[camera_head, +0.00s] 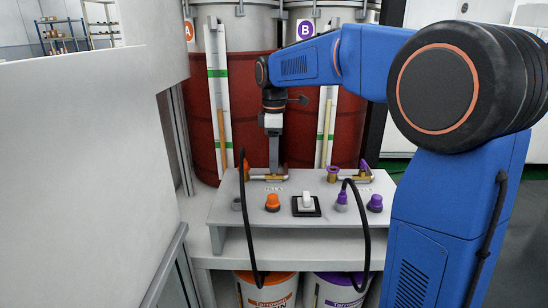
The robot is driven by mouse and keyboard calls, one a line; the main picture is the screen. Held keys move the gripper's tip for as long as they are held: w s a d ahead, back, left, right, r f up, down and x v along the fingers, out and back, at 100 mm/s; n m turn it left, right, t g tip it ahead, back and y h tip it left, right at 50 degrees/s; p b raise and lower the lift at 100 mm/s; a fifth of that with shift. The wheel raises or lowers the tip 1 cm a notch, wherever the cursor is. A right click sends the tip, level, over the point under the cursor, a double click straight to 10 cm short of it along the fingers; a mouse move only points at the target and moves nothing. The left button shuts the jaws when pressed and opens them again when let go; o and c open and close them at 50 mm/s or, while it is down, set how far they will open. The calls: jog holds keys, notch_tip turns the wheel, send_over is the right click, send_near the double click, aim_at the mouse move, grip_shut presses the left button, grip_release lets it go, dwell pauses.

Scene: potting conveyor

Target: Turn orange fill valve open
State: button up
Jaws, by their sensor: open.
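The fill valve (272,177) is a brass fitting at the back left of the grey bench panel. An orange part (246,166), which looks like its lever, stands at its left end beside a black hose. My gripper (274,164) points down just above and behind the brass body, partly in front of the red tank. The fingers are small and dark here, and I cannot tell whether they touch the valve.
The grey panel (222,207) carries an orange knob (272,202), a white switch (307,202), a purple knob (375,203) and a second brass valve with a purple lever (363,165). Black hoses hang over its front. Two buckets stand below. A white wall (80,180) fills the left.

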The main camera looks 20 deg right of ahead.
jog(key=c, duration=1.1)
jog(key=shift+o, duration=0.3)
jog(key=shift+m, duration=0.3)
jog(key=m, duration=0.3)
jog(key=shift+m, duration=0.4)
jog(key=m, duration=0.4)
jog(key=shift+m, duration=0.3)
jog(key=m, duration=0.4)
jog(key=shift+r, duration=0.1)
jog(key=m, duration=0.4)
jog(key=shift+m, duration=0.3)
